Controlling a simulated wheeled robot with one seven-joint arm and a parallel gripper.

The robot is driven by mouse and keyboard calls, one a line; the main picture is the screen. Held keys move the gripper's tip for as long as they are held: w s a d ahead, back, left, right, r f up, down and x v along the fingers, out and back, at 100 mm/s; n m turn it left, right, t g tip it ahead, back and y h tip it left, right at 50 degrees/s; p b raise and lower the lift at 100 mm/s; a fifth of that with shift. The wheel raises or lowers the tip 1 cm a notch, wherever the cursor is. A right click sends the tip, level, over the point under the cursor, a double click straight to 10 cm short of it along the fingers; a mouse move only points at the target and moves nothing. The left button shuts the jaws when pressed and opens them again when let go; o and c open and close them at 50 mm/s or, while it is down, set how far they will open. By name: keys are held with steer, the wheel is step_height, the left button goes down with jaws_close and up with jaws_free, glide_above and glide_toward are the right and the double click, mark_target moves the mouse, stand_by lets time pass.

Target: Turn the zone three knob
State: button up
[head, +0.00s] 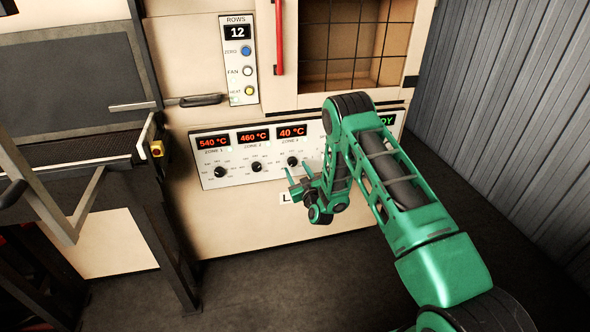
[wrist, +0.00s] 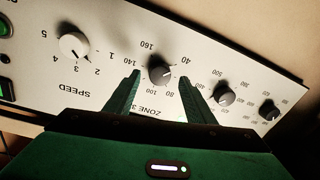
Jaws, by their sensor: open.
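The zone three knob (wrist: 161,71) is dark and round, on the white control panel, with a scale from 40 to 160 around it. Its pointer faces about the 40 mark. It also shows in the head view (head: 292,162), under a red display (head: 291,131) reading 40 °C. My gripper (wrist: 158,76) is open and empty. In the wrist view its green fingers stand on either side of the knob with gaps. I cannot tell how far the tips are from the panel. In the head view my gripper (head: 301,177) is just below and right of the knob.
Two similar knobs for zone 1 (head: 221,172) and zone 2 (head: 257,167) sit to the left, under displays reading 540 and 460. A white speed knob (wrist: 74,46) is on the other side. A handle (head: 200,100) juts out above the panel.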

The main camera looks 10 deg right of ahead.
mark_target(292, 162)
steer(key=shift+w, duration=1.25)
steer(key=shift+a, duration=0.1)
steer(key=shift+c, duration=0.5)
steer(key=c, duration=0.9)
steer(key=shift+m, duration=0.4)
steer(key=m, duration=0.3)
steer(key=shift+f+m, duration=0.1)
steer(key=shift+m, duration=0.3)
steer(key=shift+m+t, duration=0.3)
steer(key=shift+m, duration=1.8)
